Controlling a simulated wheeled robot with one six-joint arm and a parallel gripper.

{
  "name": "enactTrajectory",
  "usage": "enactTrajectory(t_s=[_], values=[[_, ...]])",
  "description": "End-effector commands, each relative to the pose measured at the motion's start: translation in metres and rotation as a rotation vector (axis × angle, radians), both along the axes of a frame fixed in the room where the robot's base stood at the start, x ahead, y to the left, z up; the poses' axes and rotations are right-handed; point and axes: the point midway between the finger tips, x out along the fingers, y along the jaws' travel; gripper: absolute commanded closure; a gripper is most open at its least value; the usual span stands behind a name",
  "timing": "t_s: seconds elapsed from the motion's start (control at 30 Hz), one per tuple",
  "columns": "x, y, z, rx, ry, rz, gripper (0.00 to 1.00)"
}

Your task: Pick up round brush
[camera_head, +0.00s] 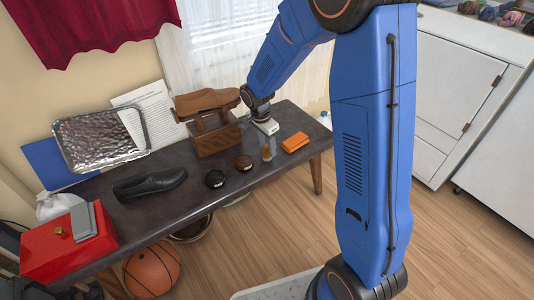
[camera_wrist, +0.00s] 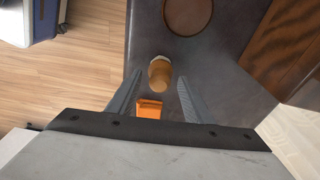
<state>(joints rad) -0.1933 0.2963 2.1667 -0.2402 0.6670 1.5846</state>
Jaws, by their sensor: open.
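The round brush (camera_wrist: 160,72), a small upright wooden-coloured cylinder with a pale end, stands on the dark bench. In the head view the brush (camera_head: 267,154) is small, just below my gripper and partly hidden by it. My gripper (camera_head: 268,141) is open and points down at the bench. In the wrist view the brush appears between the two grey fingertips of my gripper (camera_wrist: 160,78), with a gap on each side. I cannot tell whether the fingertips are level with it or above it.
An orange block (camera_head: 295,142) lies close beside the brush.

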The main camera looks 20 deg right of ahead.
Motion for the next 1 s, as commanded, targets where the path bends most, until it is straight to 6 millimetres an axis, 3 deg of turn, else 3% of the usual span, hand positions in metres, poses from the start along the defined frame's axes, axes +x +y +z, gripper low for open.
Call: enactTrajectory(t_s=[0.3,0.5,0.8,1.0], values=[[0.001,-0.001,-0.006,0.000,-0.001,0.000,0.54],[0.000,-0.001,-0.006,0.000,-0.001,0.000,0.98],[0.001,-0.001,-0.004,0.001,-0.002,0.000,0.98],[0.001,-0.001,0.018,0.001,-0.004,0.000,0.98]])
